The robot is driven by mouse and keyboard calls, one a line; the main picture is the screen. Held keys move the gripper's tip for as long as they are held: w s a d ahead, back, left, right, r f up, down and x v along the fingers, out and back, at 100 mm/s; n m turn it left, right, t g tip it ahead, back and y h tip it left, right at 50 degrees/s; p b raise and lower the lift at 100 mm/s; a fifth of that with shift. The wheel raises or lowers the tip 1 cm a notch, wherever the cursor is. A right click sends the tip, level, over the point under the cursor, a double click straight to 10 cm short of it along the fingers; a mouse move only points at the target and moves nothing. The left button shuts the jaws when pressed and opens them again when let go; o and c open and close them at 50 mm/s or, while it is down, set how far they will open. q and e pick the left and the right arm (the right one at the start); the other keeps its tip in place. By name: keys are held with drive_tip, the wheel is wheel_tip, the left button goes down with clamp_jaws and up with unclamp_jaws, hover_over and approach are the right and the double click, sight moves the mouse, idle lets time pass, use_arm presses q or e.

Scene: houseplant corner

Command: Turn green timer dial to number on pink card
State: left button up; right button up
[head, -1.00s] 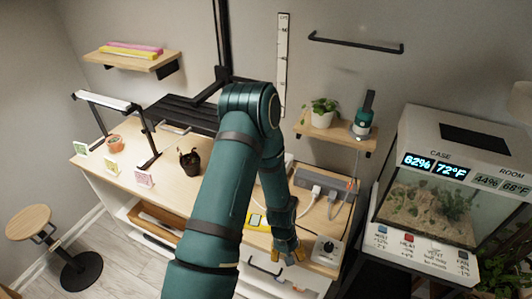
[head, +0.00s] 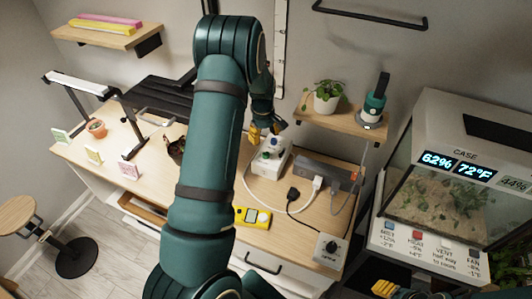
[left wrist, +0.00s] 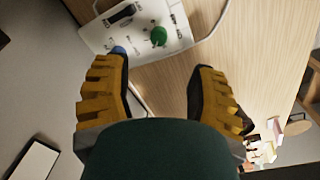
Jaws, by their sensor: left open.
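The white control box (head: 270,160) stands on the desk near the back wall. In the left wrist view its green dial (left wrist: 158,36) shows at the top, beside a blue knob (left wrist: 118,51) and a black switch. My left gripper (head: 264,133) is at the box in the head view, hiding part of its top. In the wrist view its yellow fingers are spread and empty, with the dial beyond their tips. The pink card (head: 130,169) stands at the desk's front left; its number is too small to read. My right gripper (head: 383,289) shows only in part at the bottom edge.
A power strip (head: 328,172) with plugs and cables lies right of the box. A yellow meter (head: 252,217) and a white box with a black dial (head: 330,248) lie nearer the front. A wall shelf (head: 343,122) holds a potted plant. The terrarium (head: 440,200) stands at right.

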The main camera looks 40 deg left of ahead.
sight(266, 154)
use_arm(q)
drive_tip(key=f, duration=1)
drive_tip(key=shift+w+f, duration=0.1)
drive_tip(key=shift+w, duration=0.2)
clamp_jaws()
